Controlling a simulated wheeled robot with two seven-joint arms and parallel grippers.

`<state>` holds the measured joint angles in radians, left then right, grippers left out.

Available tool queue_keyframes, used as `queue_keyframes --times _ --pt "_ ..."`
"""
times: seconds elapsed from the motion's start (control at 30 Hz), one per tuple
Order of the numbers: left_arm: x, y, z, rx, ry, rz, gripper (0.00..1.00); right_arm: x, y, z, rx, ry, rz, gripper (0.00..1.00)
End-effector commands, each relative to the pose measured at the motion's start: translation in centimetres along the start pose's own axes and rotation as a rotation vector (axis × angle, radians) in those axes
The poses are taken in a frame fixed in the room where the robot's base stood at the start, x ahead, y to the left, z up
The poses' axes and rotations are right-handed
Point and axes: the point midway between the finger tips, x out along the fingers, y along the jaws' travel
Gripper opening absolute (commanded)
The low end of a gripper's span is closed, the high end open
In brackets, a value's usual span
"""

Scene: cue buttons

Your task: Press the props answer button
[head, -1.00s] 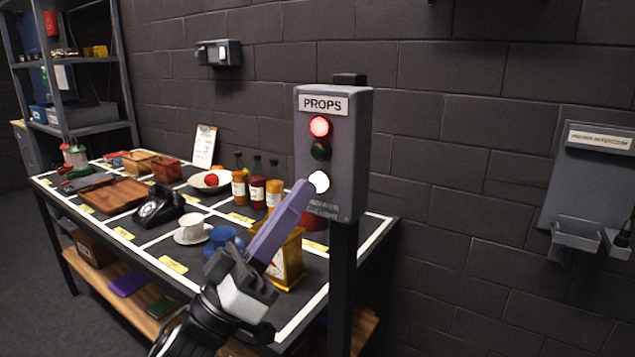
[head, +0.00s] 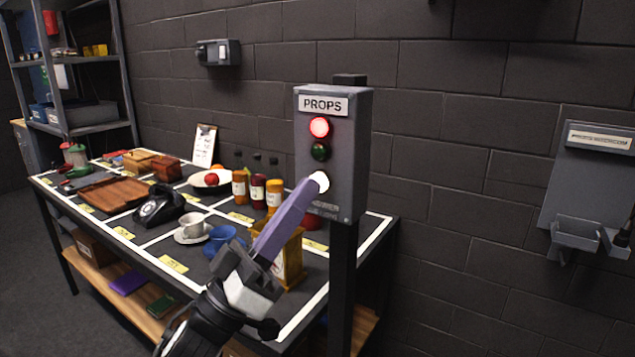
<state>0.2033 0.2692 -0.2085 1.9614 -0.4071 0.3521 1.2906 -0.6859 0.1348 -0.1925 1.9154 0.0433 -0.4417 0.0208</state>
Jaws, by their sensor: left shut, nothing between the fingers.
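The grey PROPS cue box (head: 346,185) stands on a dark post in the middle of the head view. Its upper lamp (head: 320,127) glows red and the green lamp (head: 320,151) below it is dark. The round white answer button (head: 320,181) sits under the lamps. My left gripper (head: 304,190) is shut and empty, its purple-grey fingers pointing up at the button. The fingertips overlap the button's lower left edge; I cannot tell whether they touch it. The fingers partly cover the label under the button. My right gripper is not in view.
A props table (head: 85,237) behind the box carries a black telephone (head: 159,205), a white cup (head: 192,225), several bottles and a yellow scale (head: 290,262). A wall holder (head: 590,190) hangs at the right. The wall between it and the box is clear.

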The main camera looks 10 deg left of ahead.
Motion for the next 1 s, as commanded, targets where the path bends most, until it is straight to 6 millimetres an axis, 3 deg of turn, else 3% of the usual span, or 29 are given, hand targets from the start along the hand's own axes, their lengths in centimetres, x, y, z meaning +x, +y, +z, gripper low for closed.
queue_keyframes --times 1.0 --pt "0.57 -0.4 0.36 0.0 0.001 0.0 0.0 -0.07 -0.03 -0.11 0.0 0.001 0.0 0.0"
